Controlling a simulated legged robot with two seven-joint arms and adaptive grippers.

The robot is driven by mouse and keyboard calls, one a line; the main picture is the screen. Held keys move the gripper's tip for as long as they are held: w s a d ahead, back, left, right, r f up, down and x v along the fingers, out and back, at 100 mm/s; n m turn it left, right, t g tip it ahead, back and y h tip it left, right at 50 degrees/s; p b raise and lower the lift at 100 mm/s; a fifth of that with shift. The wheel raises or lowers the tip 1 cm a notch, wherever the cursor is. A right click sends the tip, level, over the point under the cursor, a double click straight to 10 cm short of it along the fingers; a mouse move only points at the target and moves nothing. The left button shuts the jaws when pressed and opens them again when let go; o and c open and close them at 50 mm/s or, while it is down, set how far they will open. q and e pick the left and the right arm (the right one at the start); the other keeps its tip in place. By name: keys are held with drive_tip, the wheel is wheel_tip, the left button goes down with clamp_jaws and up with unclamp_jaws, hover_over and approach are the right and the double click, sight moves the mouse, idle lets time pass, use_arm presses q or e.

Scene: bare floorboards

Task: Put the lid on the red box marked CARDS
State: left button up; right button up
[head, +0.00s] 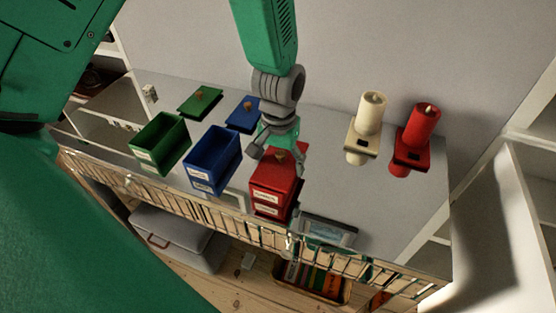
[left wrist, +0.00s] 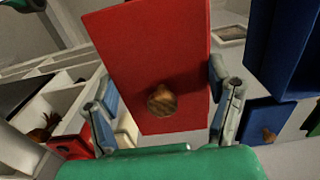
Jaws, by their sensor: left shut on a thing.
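The red box (head: 268,199) stands upright near the front of the glossy tabletop, with a pale label too small to read. My left gripper (head: 279,150) is above its top. The red lid (head: 284,161) is in that gripper, at or just over the box top; I cannot tell whether it is seated. In the left wrist view, my left gripper (left wrist: 165,100) has its fingers at either side of the red lid (left wrist: 150,50). The lid's wooden knob (left wrist: 161,100) shows between them. The lid hides the box in that view. My right gripper is not in view.
Close left of the red box stand a blue box (head: 212,160) and a green box (head: 160,142), both open. The blue lid (head: 242,115) and green lid (head: 200,101) lie behind them. A cream candle (head: 370,112) and red candle (head: 421,124) stand right. A frame (head: 327,231) lies at the front.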

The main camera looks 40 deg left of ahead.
use_arm(q)
drive_tip(key=shift+a+f, duration=0.25)
drive_tip(key=shift+a, duration=0.95)
drive_tip(key=shift+d+r+p, duration=0.1)
drive_tip(key=shift+d+p, duration=0.2)
drive_tip(key=shift+d, duration=0.2)
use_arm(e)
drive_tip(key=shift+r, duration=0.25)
use_arm(q)
drive_tip(key=shift+a, duration=0.55)
drive_tip(key=shift+d+r+p, duration=0.1)
drive_tip(key=shift+d+p, duration=0.3)
drive_tip(key=shift+d, duration=0.55)
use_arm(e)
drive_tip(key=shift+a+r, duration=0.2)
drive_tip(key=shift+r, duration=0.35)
use_arm(q)
drive_tip(key=shift+a, duration=0.3)
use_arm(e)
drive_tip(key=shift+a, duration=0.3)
use_arm(q)
drive_tip(key=shift+d+f, duration=0.25)
drive_tip(key=shift+d, duration=0.1)
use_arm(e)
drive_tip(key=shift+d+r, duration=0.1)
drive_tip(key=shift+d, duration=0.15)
use_arm(q)
drive_tip(key=shift+s+f, duration=0.1)
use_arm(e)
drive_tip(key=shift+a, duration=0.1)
